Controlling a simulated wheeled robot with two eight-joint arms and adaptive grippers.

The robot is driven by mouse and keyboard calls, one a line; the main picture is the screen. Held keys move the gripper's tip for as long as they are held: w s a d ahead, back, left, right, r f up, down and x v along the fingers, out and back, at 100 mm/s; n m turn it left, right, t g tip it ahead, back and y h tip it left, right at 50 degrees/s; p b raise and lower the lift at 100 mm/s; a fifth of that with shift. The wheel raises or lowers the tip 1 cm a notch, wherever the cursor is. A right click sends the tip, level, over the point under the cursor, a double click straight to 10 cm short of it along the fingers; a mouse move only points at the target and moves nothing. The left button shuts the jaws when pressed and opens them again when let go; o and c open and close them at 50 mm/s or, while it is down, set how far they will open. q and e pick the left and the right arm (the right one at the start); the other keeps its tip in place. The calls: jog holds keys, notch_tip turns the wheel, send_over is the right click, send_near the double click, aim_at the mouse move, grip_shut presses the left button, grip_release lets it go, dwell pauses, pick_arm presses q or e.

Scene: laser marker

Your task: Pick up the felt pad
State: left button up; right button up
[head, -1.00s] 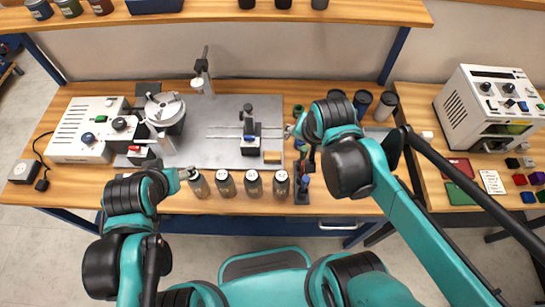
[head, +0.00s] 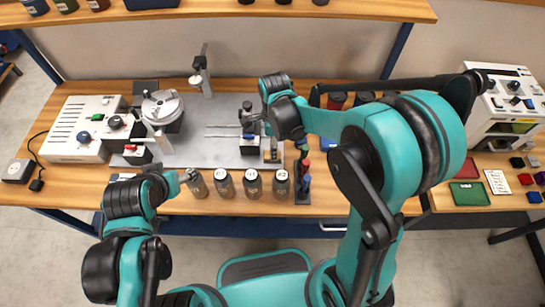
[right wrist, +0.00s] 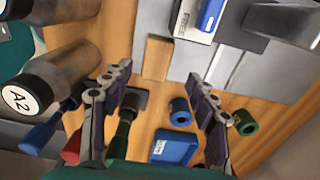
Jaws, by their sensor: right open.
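A tan rectangular block, which looks like the felt pad (right wrist: 157,58), lies at the edge of the grey metal plate (right wrist: 195,62) in the right wrist view. My right gripper (right wrist: 158,76) is open, its two fingers spread on either side of the pad's line, with nothing between them. In the head view my right gripper (head: 272,153) is over the plate's right end and largely hides the pad. My left gripper (head: 187,174) is beside the leftmost jar (head: 197,184); its jaws are too small to read.
Several capped jars (head: 252,185) stand along the bench's front. A rack with coloured-handled tools (head: 304,180) is right of them. A blue box (right wrist: 175,147), a blue ring (right wrist: 180,110) and a green ring (right wrist: 245,122) lie near my right fingers. A small clamp fixture (head: 249,145) stands on the plate.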

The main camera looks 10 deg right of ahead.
jog(key=f, duration=0.1)
jog(key=f+b, duration=0.1)
jog(key=f, duration=0.1)
jog(key=f+b, duration=0.1)
jog(key=shift+s+a+f, duration=0.1)
jog(key=shift+s+f, duration=0.15)
jog(key=shift+f, duration=0.05)
jog(key=shift+r, duration=0.1)
jog(key=c, duration=1.2)
jog(key=shift+c, duration=0.2)
notch_tip(320, 180, up, 10)
jog(key=p, duration=0.4)
